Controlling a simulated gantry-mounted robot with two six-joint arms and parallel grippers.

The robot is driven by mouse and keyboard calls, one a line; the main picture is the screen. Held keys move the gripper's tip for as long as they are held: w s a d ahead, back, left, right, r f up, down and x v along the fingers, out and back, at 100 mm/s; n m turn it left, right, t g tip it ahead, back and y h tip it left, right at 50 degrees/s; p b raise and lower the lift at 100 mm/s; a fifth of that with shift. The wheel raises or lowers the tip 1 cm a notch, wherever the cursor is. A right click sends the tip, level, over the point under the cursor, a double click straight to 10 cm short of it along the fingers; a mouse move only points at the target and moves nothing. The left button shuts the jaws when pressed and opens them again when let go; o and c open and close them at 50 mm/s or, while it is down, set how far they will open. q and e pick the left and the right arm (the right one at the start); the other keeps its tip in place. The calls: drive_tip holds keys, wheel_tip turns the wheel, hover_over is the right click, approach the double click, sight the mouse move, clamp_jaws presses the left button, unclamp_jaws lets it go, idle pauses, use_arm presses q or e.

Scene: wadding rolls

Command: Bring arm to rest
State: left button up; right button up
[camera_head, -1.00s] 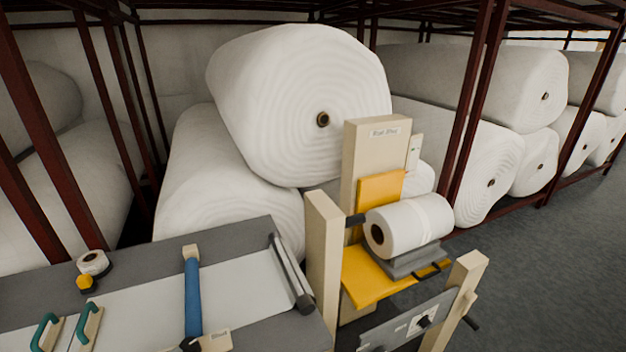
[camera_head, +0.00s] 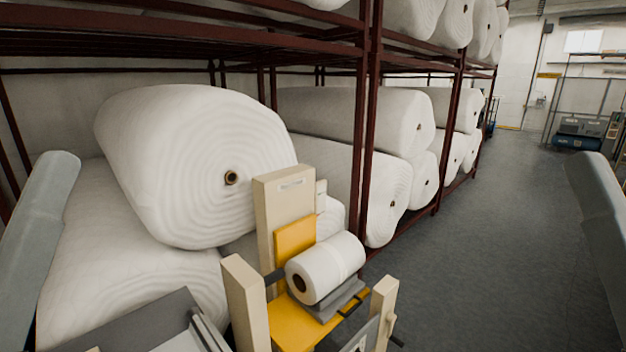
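Parts of my two arms show at the picture's edges: a grey link of my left arm at the left and a grey link of my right arm at the right. Both are upright and apart from the rolls and the stand. Neither gripper is in view. A small white roll (camera_head: 325,268) lies on the grey cradle of a beige and yellow stand (camera_head: 283,195) at the lower middle. Large white wadding rolls (camera_head: 190,165) lie stacked behind it.
Dark red racks (camera_head: 367,130) hold more large rolls. A grey worktable (camera_head: 150,322) shows only partly at the lower left. The grey floor (camera_head: 480,240) to the right is a clear aisle. A blue machine (camera_head: 580,135) stands far off at the right.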

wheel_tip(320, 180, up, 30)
drive_tip(key=p, duration=2.7)
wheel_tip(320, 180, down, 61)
drive_tip(key=b, duration=6.1)
